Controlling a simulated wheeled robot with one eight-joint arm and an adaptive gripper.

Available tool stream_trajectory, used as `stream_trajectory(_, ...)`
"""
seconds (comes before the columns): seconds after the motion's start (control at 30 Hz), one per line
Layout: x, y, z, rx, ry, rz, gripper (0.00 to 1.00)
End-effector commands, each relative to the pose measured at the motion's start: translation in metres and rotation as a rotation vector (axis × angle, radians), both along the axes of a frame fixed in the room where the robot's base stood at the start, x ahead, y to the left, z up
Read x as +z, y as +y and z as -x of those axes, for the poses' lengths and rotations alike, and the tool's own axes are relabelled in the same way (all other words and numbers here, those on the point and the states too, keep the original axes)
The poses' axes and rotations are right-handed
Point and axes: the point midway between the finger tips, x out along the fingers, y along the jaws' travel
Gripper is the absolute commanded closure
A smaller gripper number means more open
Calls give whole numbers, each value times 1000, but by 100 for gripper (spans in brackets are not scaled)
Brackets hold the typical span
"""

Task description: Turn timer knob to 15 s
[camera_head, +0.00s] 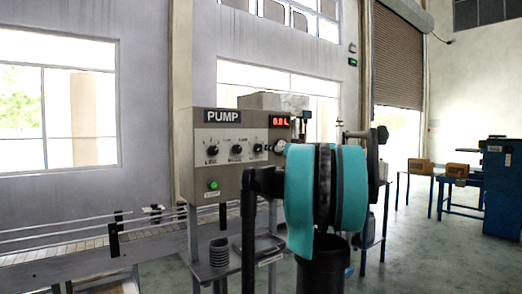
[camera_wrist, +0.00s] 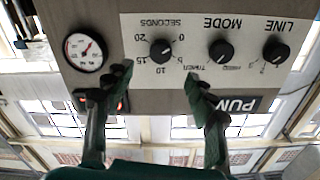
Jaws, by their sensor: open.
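The timer knob (camera_wrist: 161,51) is a black dial on a white plate marked SECONDS, with 0, 5, 10, 15 and 20 around it. The wrist view shows the panel upside down. I cannot make out where its pointer stands. In the head view the timer knob (camera_head: 257,148) is the rightmost of three knobs on the grey PUMP box (camera_head: 185,155). My gripper (camera_wrist: 158,79) is open and empty. Its two dark green fingertips stand on either side of the knob, a little below it in the wrist picture; contact does not show.
The MODE knob (camera_wrist: 221,51), LINE knob (camera_wrist: 276,50) and pressure gauge (camera_wrist: 86,52) flank the timer knob. A red display (camera_head: 279,121) reads 0.0 L. A green button (camera_head: 213,185) sits low on the box. A conveyor (camera_head: 75,250) runs at the left.

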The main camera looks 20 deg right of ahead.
Motion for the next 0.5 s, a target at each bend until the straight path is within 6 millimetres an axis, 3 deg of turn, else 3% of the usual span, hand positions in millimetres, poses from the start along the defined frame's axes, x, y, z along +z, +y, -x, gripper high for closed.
stream_trajectory(0.3,0,20,-59,3,0,0,44)
stream_trajectory(0.5,0,27,-82,2,1,0,44)
